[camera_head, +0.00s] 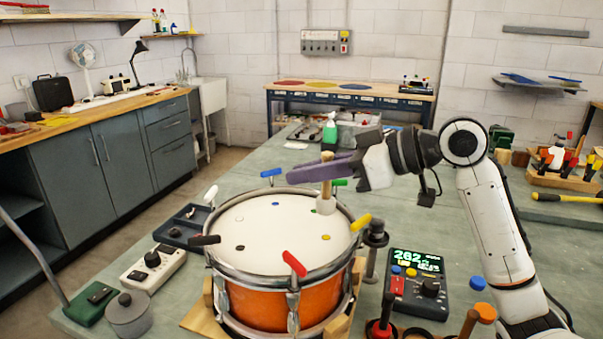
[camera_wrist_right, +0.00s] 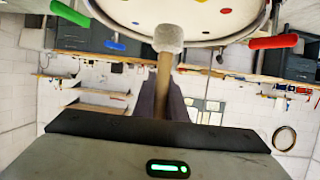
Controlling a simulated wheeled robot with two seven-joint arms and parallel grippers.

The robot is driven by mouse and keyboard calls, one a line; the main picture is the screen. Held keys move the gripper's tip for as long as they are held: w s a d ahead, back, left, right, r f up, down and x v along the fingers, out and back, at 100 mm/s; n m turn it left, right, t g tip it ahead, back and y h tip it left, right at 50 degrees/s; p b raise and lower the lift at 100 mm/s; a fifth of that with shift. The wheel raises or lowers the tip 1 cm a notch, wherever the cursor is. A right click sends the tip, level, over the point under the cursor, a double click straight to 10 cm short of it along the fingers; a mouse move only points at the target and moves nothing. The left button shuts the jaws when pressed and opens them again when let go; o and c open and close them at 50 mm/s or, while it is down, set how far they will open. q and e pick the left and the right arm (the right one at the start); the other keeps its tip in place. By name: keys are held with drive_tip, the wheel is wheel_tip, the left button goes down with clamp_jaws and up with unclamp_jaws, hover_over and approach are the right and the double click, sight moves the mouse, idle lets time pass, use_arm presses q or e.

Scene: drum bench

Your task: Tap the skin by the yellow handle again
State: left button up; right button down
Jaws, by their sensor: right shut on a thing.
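The drum (camera_head: 262,299) has an orange shell, a white skin (camera_head: 265,225) with small coloured dots, and coloured handles around its rim. The yellow handle (camera_head: 361,222) is at the right of the rim, with a yellow dot (camera_head: 326,237) on the skin near it. My right gripper (camera_head: 306,172) is shut on the wooden stick of a mallet (camera_head: 326,205). The mallet hangs head down over the right part of the skin, behind the yellow dot. I cannot tell if its pale head touches the skin. The mallet head also shows in the wrist view (camera_wrist_right: 168,36). My left gripper is out of view.
A box with a lit display (camera_head: 418,285) stands right of the drum. A white box with a knob (camera_head: 152,266) and a dark tray (camera_head: 180,226) lie left.

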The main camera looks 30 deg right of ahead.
use_arm(q)
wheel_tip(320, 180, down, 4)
drive_tip(key=b, duration=0.5)
use_arm(e)
wheel_tip(320, 180, down, 6)
drive_tip(key=shift+s+f, duration=0.15)
drive_tip(key=shift+r+p, duration=0.45)
drive_tip(key=shift+p, duration=0.05)
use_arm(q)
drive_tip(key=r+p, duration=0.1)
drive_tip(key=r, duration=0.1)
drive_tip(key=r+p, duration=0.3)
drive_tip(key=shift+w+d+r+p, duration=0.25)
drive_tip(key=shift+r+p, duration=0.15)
use_arm(e)
wheel_tip(320, 180, up, 5)
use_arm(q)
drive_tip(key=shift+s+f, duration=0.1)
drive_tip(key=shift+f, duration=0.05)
